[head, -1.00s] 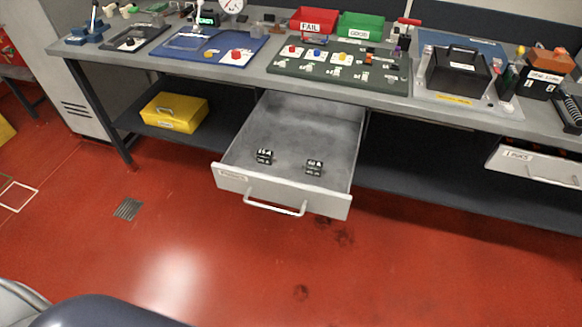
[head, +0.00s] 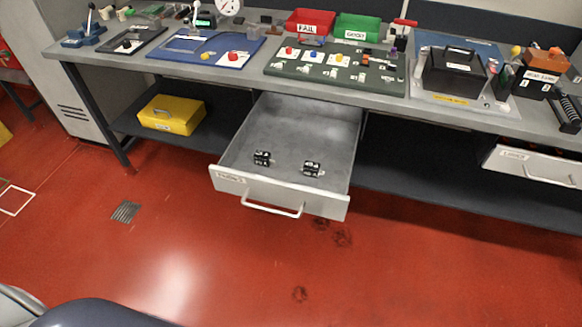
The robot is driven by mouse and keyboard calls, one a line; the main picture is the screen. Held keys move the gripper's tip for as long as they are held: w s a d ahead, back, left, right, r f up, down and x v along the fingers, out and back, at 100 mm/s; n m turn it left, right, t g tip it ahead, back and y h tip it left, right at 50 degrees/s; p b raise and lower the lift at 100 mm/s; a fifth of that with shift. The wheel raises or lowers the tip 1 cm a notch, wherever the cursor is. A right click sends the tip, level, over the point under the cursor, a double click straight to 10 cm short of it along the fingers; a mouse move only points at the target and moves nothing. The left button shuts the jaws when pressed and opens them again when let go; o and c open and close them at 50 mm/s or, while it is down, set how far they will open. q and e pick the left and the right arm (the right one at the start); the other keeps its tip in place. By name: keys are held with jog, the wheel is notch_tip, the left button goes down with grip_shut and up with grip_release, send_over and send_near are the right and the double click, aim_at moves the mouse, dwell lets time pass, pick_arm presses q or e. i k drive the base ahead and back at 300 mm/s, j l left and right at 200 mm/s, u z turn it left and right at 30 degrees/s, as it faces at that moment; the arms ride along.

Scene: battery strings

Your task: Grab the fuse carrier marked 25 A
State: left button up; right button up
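Two small black blocks with white markings, which look like fuse carriers, lie in an open grey drawer (head: 280,200) below the bench. The left carrier (head: 262,158) and the right carrier (head: 312,169) lie apart on the drawer floor. Their markings are too small to read, so I cannot tell which one is marked 25 A. Neither of my grippers shows in the head view.
The grey workbench (head: 240,75) carries a red FAIL bin (head: 306,27), a green GOOD bin (head: 358,33) and a black box (head: 455,74). A yellow case (head: 172,115) sits on the lower shelf. Another drawer (head: 535,166) stands open at right. The red floor in front is clear.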

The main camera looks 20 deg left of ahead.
aim_at(264, 159)
jog(key=i+l+u, duration=0.1)
jog(key=u, duration=0.75)
